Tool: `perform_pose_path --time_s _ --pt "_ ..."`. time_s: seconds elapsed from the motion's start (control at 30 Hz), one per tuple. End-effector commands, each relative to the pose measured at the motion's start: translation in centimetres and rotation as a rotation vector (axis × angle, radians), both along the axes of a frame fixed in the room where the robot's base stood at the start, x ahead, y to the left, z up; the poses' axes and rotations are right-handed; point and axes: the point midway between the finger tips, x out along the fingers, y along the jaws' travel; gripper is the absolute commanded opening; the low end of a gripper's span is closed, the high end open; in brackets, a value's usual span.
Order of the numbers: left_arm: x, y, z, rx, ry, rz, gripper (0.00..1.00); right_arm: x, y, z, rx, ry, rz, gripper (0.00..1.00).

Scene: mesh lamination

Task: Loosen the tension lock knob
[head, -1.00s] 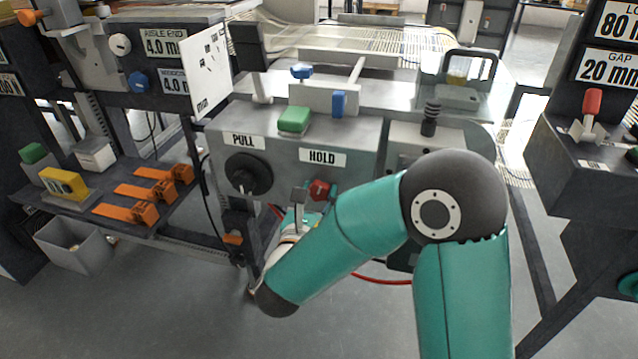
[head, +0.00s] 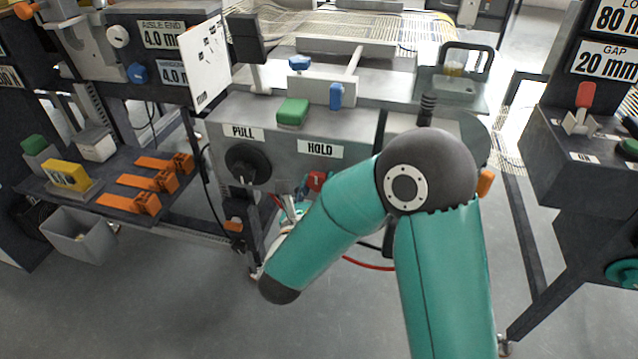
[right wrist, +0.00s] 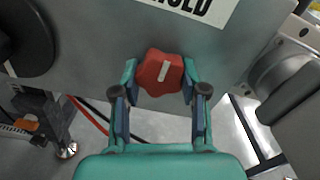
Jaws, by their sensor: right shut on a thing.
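The red lobed knob (head: 316,181), taken as the tension lock knob, sits on the grey panel below the HOLD label (head: 320,148). In the right wrist view the knob (right wrist: 170,85) shows a white pointer line tilted slightly right of upright. My right gripper (right wrist: 159,76) is shut on it, with one finger at each side. In the head view my right forearm hides most of the gripper (head: 314,188). My left gripper is not in view.
A black round knob (head: 248,166) is left of the red knob, under the PULL label (head: 243,132). A green button (head: 293,112) and blue lever (head: 336,96) are above. A red cable (head: 368,265) hangs below. Orange clamps (head: 150,182) lie on the left shelf.

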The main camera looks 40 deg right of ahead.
Motion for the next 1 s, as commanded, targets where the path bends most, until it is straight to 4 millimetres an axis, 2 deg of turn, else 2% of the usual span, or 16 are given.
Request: perform_pose_path --time_s 0.03,0.17,0.2,0.47,0.63,0.77,1.0 --pt "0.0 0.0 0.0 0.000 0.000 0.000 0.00 0.1 0.3 -0.2 0.000 0.008 0.010 0.46" --pt "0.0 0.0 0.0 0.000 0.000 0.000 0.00 0.1 0.2 -0.2 0.000 0.006 0.008 0.68" --pt "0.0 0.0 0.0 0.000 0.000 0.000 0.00 0.1 0.2 -0.2 0.001 0.005 0.007 0.69" --pt "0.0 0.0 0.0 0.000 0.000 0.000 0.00 0.0 0.1 0.0 0.001 0.001 0.004 0.69" --pt "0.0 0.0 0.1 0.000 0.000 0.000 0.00 -0.5 0.9 -0.1 0.002 0.001 0.007 0.69" --pt "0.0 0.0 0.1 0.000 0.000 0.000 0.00 -1.7 2.4 -0.1 -0.001 0.002 0.009 0.69" --pt "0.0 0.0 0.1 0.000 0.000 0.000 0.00 -4.8 6.2 -0.1 0.000 0.003 0.012 0.69"
